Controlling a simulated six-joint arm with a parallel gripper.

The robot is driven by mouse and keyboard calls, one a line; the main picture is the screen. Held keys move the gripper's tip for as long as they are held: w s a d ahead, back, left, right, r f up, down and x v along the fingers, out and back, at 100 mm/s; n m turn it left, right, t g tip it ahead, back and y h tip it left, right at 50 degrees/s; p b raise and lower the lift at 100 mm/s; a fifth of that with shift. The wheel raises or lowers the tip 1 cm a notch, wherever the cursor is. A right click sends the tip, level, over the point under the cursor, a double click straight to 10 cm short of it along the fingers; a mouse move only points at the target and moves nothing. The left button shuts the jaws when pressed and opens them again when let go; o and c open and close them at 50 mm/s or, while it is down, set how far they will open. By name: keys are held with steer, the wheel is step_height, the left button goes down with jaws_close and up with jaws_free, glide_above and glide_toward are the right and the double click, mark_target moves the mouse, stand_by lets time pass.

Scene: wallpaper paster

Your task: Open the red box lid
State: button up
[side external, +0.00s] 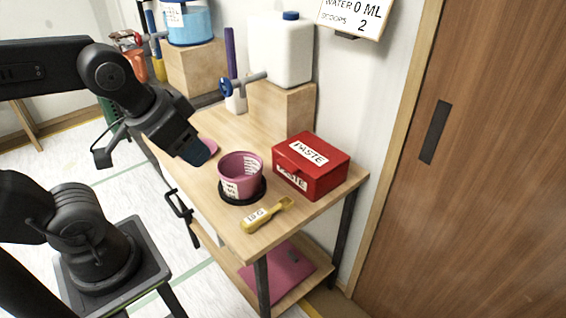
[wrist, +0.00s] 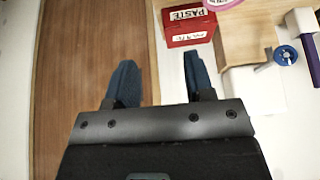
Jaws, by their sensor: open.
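The red box (side external: 310,166), labelled PASTE on its lid and front, stands on the right end of the wooden table. Its lid is shut. In the wrist view the red box (wrist: 188,33) is at the top, beyond my fingertips. My gripper (side external: 196,152) is left of the box, with the pink measuring cup between them in the picture. In the wrist view my gripper (wrist: 157,78) shows two blue fingers spread apart with nothing between them.
A pink measuring cup (side external: 240,167) sits on a black round base. A yellow scoop (side external: 267,214) lies near the table's front edge. A white jug (side external: 286,50) with a tap stands on a wooden block (side external: 281,112) behind the box. A wooden door (side external: 470,170) is at right.

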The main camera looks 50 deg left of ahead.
steer(key=shift+o, duration=0.8)
steer(key=shift+w+r, duration=0.15)
steer(key=shift+w, duration=0.2)
steer(key=o, duration=0.7)
steer(key=w+a+g, duration=0.1)
steer(key=w, duration=0.7)
steer(key=w+a+g, duration=0.1)
steer(key=w, duration=0.3)
steer(key=shift+w+a+r+g, duration=0.2)
steer(key=shift+a+r+g, duration=0.1)
steer(key=shift+r, duration=0.05)
steer(key=shift+o, duration=0.4)
steer(key=w+a+f+g, duration=0.1)
steer(key=w+f, duration=0.3)
steer(key=w, duration=0.4)
steer(key=shift+w+a+g, duration=0.2)
steer(key=shift+a+g, duration=0.1)
steer(key=shift+a, duration=0.5)
steer(key=g, duration=0.1)
glide_above(285, 166)
step_height(285, 166, down, 7)
step_height(285, 166, down, 13)
steer(key=shift+f, duration=0.15)
steer(key=c, duration=1.3)
